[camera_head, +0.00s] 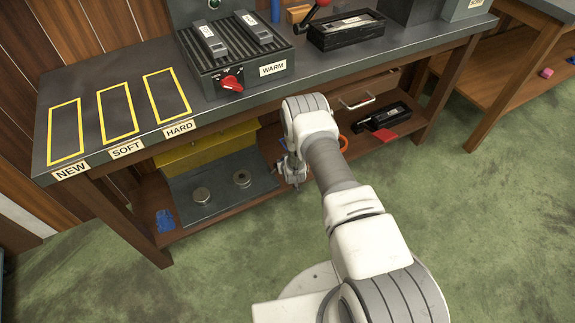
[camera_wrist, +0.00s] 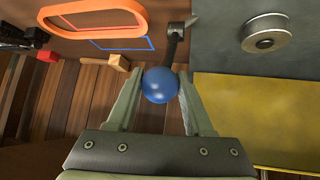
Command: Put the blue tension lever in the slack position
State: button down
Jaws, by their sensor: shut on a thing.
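The blue tension lever's round blue knob (camera_wrist: 160,85) sits between the two fingers of my gripper (camera_wrist: 162,76) in the wrist view. Its dark arm (camera_wrist: 175,48) runs up in that picture from the knob to a mount on the brown surface. My gripper is shut on the knob. In the head view my gripper (camera_head: 293,172) is low in front of the bench's lower shelf, right of the yellow panel. The lever cannot be made out there. No slack marking is readable.
An orange loop (camera_wrist: 95,18), a blue outline (camera_wrist: 125,44) and a wooden block (camera_wrist: 118,62) are near the lever. The workbench top (camera_head: 140,70) overhangs the shelf.

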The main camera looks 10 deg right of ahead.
jog(key=shift+w+a+r, duration=0.1)
jog(key=shift+w+r, duration=0.1)
jog(key=shift+w, duration=0.15)
jog(key=shift+c, duration=1.5)
grip_release()
jog(key=shift+s+f, duration=0.1)
jog(key=p+v, duration=0.5)
jog(key=v, duration=1.2)
jog(key=shift+r+p, duration=0.3)
jog(key=shift+p, duration=0.05)
jog(key=shift+s, duration=0.1)
